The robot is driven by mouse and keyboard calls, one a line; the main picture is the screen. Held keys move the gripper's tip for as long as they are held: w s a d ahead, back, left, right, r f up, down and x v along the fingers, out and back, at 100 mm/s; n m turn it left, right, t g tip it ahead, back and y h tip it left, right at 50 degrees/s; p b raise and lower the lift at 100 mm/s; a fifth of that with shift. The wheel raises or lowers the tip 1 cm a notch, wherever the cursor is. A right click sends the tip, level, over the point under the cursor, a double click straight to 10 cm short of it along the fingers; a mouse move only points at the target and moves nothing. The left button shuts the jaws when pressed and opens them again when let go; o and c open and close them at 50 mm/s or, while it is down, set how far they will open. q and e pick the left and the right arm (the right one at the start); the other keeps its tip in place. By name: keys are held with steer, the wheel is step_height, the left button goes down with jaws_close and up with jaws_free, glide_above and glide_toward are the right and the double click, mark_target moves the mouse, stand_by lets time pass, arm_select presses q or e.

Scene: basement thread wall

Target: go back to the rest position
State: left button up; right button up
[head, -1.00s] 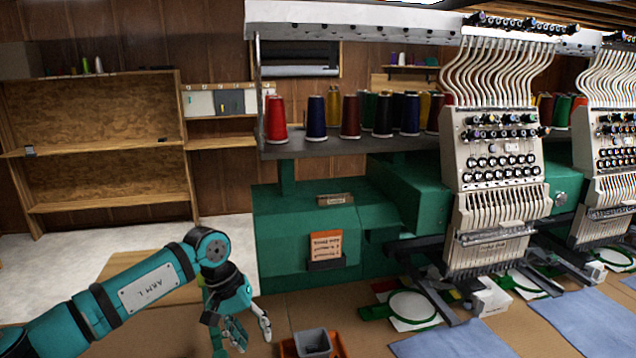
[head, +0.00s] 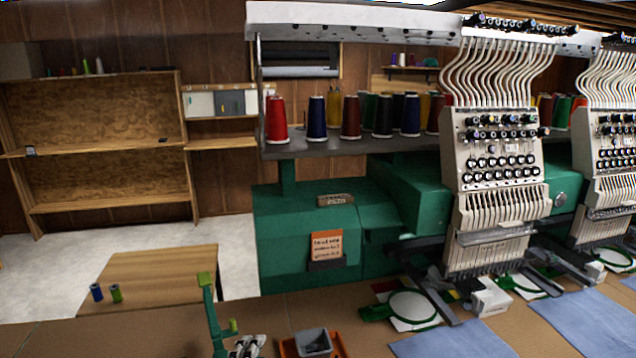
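Neither of my grippers shows in the head view, and no part of either arm is in sight. A green upright stand (head: 209,305) rises at the bottom edge, left of centre, with a small silver metal part (head: 247,345) beside it, cut off by the frame. A blue spool (head: 96,292) and a green spool (head: 116,293) stand upright side by side at the left of a wooden table (head: 170,265).
A grey cup (head: 313,341) sits in an orange tray (head: 289,349) at the bottom. The green embroidery machine (head: 290,250) fills the middle and right, with thread cones (head: 276,120) on its shelf. Blue cloths (head: 455,342) lie before it.

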arm_select(q)
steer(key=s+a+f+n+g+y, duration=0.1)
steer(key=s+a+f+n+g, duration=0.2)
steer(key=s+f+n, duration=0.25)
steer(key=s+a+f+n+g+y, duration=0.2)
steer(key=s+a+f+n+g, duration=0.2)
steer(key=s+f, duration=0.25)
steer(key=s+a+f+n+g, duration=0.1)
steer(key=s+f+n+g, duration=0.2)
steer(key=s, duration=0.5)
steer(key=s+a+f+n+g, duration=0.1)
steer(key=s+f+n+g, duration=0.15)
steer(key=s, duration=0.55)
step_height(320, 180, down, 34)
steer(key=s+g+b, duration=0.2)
steer(key=b, duration=0.4)
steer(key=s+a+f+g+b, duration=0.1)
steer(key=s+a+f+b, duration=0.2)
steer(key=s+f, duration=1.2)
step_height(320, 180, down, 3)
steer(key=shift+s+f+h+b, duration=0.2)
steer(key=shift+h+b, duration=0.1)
steer(key=shift+b, duration=0.2)
